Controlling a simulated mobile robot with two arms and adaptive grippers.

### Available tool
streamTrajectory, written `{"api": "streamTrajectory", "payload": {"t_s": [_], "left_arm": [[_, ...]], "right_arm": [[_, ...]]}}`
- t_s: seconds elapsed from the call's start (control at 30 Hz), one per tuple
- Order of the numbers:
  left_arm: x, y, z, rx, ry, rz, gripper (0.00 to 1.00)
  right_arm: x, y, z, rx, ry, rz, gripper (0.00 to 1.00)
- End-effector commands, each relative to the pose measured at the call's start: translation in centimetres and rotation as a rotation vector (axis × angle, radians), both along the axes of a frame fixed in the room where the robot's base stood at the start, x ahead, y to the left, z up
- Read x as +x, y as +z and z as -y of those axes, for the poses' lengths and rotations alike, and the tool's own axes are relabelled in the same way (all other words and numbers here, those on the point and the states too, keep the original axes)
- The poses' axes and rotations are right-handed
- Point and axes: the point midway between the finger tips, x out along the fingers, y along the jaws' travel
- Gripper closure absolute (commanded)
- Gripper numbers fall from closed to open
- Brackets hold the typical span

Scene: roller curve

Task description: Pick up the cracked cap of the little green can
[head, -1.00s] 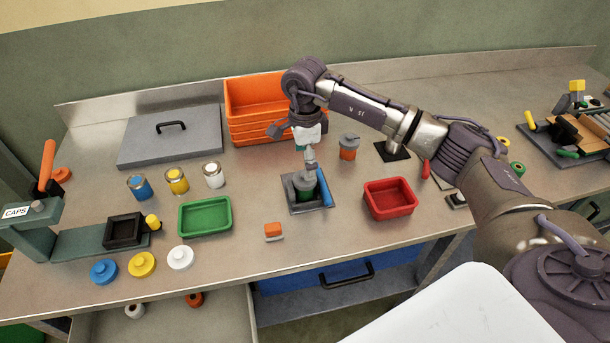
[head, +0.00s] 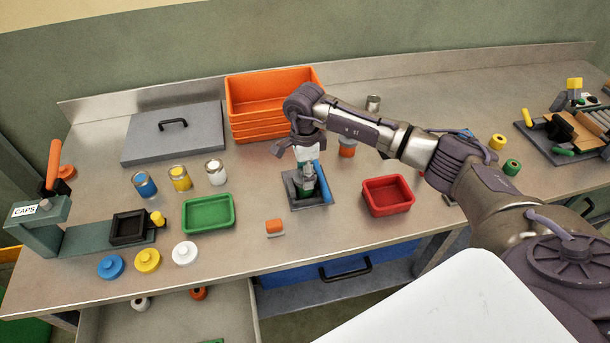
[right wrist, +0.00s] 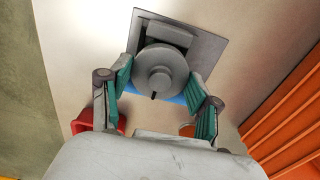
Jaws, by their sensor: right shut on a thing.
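The little green can (head: 306,189) stands in a dark grey holder (head: 325,203) with a blue bar along its right side. Its grey round cap (right wrist: 160,72) shows in the right wrist view, with a raised knob and a short dark mark, perhaps the crack, at its lower rim. My right gripper (right wrist: 160,82) comes from above, its teal-padded fingers on both sides of the cap and shut on it. The cap still sits at the can's top. In the head view my gripper and the grey parts partly hide it. My left gripper is not in view.
A red tray (head: 388,208) is right of the holder, a green tray (head: 231,219) left of it. Blue, yellow and white caps lie at front left.

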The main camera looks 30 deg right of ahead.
Motion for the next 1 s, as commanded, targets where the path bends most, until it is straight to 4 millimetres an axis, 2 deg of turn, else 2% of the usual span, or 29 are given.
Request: {"api": "streamTrajectory", "payload": {"t_s": [0.37,0.47,0.6,0.8,1.0], "left_arm": [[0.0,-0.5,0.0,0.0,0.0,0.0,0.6],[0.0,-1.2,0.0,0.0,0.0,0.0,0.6],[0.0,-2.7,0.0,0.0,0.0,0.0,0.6],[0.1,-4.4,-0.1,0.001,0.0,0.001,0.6],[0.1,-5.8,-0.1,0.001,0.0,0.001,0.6]], "right_arm": [[0.1,0.6,0.1,-0.001,-0.001,0.002,0.53],[0.1,1.6,0.0,0.0,0.0,0.005,0.53],[0.2,4.0,0.1,-0.001,0.0,0.008,0.53],[-3.2,6.5,3.9,-0.004,-0.003,0.005,0.53],[-5.9,9.0,6.8,-0.003,-0.003,0.002,0.53]]}}
